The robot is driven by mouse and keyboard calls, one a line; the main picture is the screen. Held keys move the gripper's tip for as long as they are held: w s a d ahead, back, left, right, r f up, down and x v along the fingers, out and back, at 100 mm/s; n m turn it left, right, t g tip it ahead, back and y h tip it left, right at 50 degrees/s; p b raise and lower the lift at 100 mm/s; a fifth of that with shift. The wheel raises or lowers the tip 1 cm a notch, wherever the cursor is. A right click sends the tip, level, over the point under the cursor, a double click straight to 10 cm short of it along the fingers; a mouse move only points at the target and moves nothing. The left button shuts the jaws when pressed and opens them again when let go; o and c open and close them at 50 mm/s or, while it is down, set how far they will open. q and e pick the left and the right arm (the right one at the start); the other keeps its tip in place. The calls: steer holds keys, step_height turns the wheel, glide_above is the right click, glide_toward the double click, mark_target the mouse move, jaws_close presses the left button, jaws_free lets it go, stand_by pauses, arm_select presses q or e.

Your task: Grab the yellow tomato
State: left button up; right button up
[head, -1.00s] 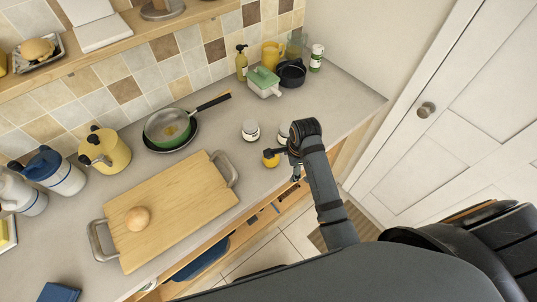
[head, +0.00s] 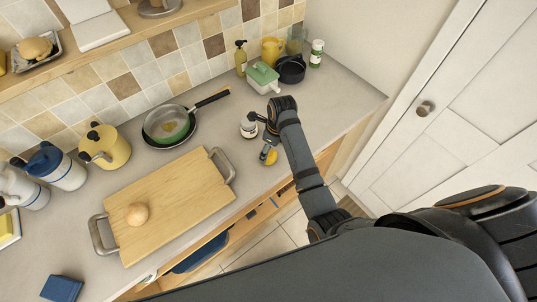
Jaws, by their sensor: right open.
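The yellow tomato (head: 269,157) sits on the grey counter near its front edge, to the right of the cutting board. My right gripper (head: 268,148) reaches in from the right and is right at the tomato, partly covering it. Its jaws are open. I cannot tell whether the fingers touch the tomato. My left gripper is not in view.
A white jar (head: 248,129) stands just behind the gripper. A pan (head: 166,124), a green-lidded dish (head: 262,78) and a dark pot (head: 291,69) stand farther back.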

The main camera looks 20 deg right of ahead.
mark_target(269, 156)
steer(key=f, duration=0.1)
steer(key=f+p, duration=0.2)
steer(key=f, duration=0.1)
steer(key=shift+w+a, duration=0.1)
steer(key=shift+a, duration=0.2)
steer(key=shift+w+f, duration=0.15)
steer(key=shift+f, duration=0.4)
steer(key=c, duration=1.3)
steer(key=shift+r, duration=0.15)
